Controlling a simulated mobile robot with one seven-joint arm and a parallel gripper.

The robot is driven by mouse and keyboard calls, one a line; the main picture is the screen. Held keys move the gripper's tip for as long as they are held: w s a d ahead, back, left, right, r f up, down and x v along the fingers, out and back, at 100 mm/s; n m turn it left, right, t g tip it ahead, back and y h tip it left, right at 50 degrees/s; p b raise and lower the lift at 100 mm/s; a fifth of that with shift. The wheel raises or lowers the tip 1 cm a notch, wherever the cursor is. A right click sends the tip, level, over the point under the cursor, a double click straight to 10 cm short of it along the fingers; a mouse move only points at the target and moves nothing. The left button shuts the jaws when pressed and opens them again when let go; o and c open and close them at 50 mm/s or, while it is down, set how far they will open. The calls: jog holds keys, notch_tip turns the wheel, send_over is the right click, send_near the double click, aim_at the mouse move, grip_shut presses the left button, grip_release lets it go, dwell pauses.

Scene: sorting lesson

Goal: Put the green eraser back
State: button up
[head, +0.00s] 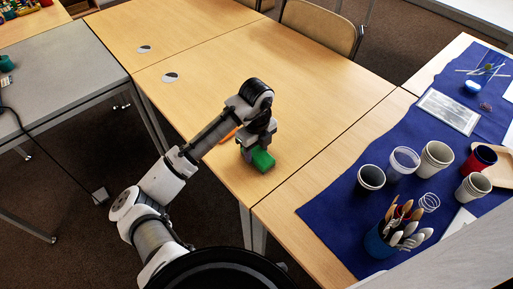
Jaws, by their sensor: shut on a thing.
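The green eraser (263,160) is a small bright green block at the near end of the wooden table, in the head view. My gripper (250,152) comes down over it from above and is shut on it. The fingers partly cover the eraser's left side. I cannot tell whether the eraser touches the table or is held just above it.
An orange thing (229,135) lies on the wooden table (300,80) behind my arm. At the right, a blue cloth (330,217) bears several cups, a blue pot (377,243) of utensils and a framed sheet (448,111). A grey table (60,75) stands at left. The wooden table's middle is clear.

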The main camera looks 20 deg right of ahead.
aim_at(256, 152)
jog(key=shift+f, duration=0.2)
jog(key=o, duration=0.9)
jog(key=shift+r, duration=0.15)
notch_tip(256, 152, up, 12)
jog(key=shift+r+b, duration=0.1)
jog(key=shift+b, duration=0.3)
